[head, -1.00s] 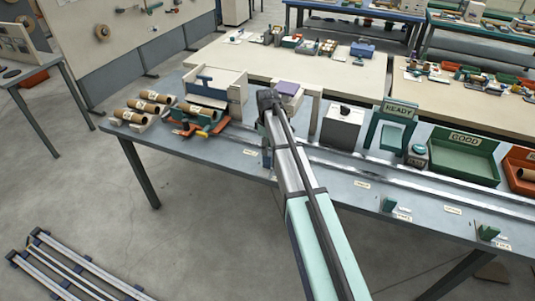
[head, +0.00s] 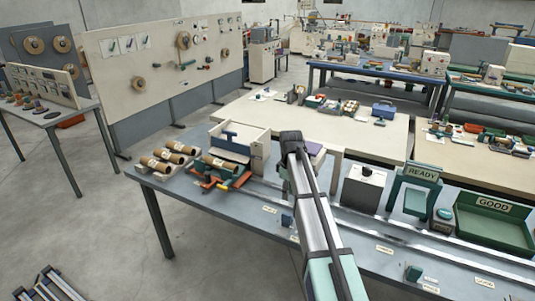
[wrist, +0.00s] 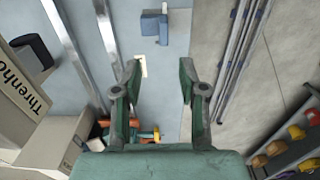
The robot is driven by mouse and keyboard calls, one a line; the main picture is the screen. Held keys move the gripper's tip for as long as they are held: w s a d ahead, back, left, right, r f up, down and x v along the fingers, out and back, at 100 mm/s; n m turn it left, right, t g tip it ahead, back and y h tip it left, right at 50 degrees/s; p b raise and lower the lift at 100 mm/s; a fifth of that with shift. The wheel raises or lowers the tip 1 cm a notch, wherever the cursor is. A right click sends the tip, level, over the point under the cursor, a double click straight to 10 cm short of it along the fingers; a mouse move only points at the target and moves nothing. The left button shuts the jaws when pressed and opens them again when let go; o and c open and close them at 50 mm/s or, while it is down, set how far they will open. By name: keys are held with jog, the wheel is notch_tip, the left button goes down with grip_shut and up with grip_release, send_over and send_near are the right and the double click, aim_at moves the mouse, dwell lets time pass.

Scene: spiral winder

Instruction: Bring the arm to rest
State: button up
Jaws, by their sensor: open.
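My gripper (wrist: 160,88) shows in the wrist view with its two green fingers spread wide and nothing between them. It hangs above the workbench (wrist: 150,80), whose grey-blue top shows between and beyond the fingers. In the head view my arm reaches over the bench from the lower middle, and its dark far end stands beside the beige winder box (head: 240,142). The fingers are hidden in the head view. In the wrist view a small blue block (wrist: 155,24) and a pale label (wrist: 142,65) lie beyond the fingertips.
Brown tubes (head: 168,160) lie on the bench's left end. A grey box (head: 365,188), a READY stand (head: 415,190) and a green GOOD tray (head: 495,225) stand to the right of my arm. A metal rail (head: 375,232) runs along the bench. Open floor lies in front.

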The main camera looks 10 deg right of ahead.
jog(key=s+a+f+m+g, duration=0.1)
jog(key=s+f+m+g, duration=0.1)
jog(key=s+f, duration=1.2)
jog(key=s+f+m+g+b, duration=0.1)
jog(key=s+f+m, duration=0.4)
jog(key=s+f, duration=1)
jog(key=s+a+f+m+g, duration=0.1)
jog(key=s+f+m+g, duration=0.2)
jog(key=s+f, duration=1.2)
jog(key=s+m, duration=0.1)
jog(key=s, duration=1.3)
jog(key=shift+a+g+b, duration=0.3)
jog(key=shift+a+g, duration=0.05)
jog(key=shift+g, duration=0.05)
